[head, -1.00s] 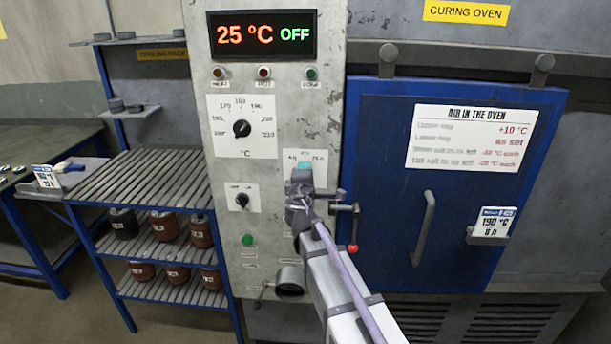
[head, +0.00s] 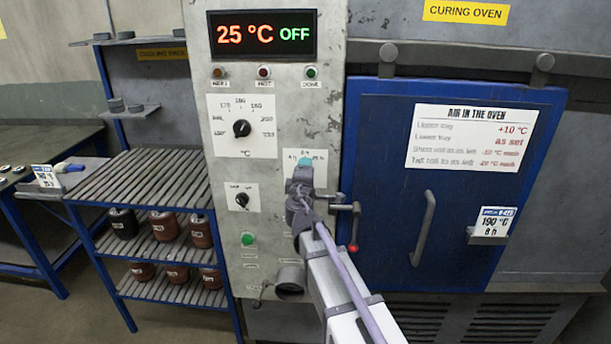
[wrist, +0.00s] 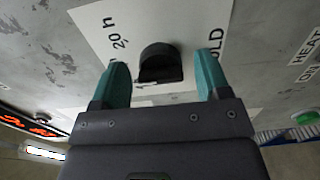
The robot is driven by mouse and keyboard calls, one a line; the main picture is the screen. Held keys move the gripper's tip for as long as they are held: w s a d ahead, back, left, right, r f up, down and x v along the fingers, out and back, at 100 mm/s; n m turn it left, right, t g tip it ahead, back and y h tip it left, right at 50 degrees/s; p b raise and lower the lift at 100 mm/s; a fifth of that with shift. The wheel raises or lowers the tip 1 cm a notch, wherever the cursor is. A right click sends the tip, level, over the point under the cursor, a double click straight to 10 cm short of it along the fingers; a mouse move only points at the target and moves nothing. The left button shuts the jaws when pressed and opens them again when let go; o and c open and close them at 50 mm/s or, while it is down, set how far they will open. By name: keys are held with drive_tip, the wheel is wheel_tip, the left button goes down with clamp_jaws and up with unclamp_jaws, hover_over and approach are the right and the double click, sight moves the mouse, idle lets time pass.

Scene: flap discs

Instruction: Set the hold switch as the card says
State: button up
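The hold switch is a black knob (wrist: 160,64) on a white plate lettered "20 h" and "OLD", seen in the wrist view. My gripper (wrist: 163,76) is open, with one teal finger on each side of the knob and a gap to it on both sides. In the head view my gripper (head: 305,162) is at the switch plate (head: 318,157) and hides the knob. The job card (head: 494,222), in a holder on the blue oven door, reads 190 °C and 8 h.
The control panel (head: 267,190) also carries a temperature dial (head: 241,128), a smaller switch (head: 242,199) and a green button (head: 247,239). The display (head: 262,35) reads 25 °C OFF. A door latch (head: 346,208) with a red-tipped lever is just right of my gripper.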

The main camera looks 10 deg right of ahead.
drive_tip(key=v, duration=1.1)
drive_tip(key=shift+w, duration=0.1)
